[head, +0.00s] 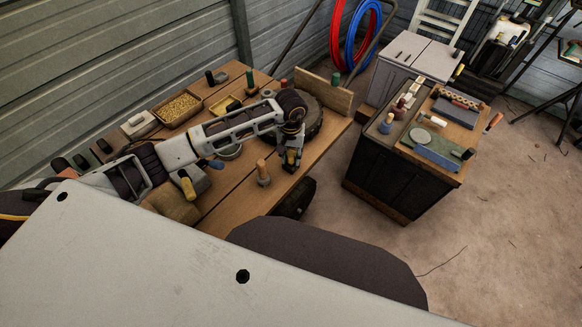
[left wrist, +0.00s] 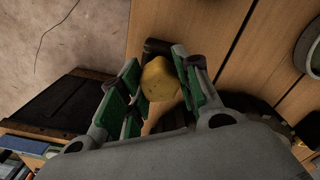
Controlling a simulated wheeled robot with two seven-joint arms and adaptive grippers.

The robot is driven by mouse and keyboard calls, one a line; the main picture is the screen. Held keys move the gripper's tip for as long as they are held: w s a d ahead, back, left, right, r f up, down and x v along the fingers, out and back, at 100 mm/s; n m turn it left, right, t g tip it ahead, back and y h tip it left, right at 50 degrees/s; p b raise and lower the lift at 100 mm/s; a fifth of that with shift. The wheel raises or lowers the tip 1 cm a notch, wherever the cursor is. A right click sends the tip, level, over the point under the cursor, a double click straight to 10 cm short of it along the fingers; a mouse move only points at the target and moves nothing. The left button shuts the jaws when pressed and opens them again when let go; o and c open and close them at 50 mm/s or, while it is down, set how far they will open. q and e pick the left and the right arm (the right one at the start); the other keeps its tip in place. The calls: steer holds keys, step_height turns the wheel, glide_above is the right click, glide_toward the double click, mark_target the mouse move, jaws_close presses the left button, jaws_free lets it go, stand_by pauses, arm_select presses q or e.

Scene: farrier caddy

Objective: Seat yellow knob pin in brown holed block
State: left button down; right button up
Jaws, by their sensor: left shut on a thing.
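My left gripper (head: 291,160) is over the right front part of the wooden workbench. In the left wrist view its green-padded fingers (left wrist: 155,88) are closed around the yellow knob pin (left wrist: 160,80). The knob's rounded top faces the camera; its shank is hidden below. A dark brown block (left wrist: 157,46) shows just beyond the knob, partly covered by it and the fingers. I cannot make out its holes, or tell whether the pin touches it. My right gripper is in neither view.
A tan peg on a grey base (head: 263,180) stands left of the gripper. A round dark stump (head: 313,122) is behind it. The bench (head: 232,200) also carries a tray of yellow bits (head: 180,107). A dark cabinet (head: 385,175) with tools stands to the right, across a floor gap.

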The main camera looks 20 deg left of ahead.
mark_target(291, 154)
arm_select(q)
steer(key=shift+f+b, duration=0.7)
stand_by(1.3)
steer(key=c, duration=0.9)
jaws_free()
steer(key=shift+c, duration=0.2)
steer(key=shift+r, duration=0.15)
steer(key=shift+r, duration=3.8)
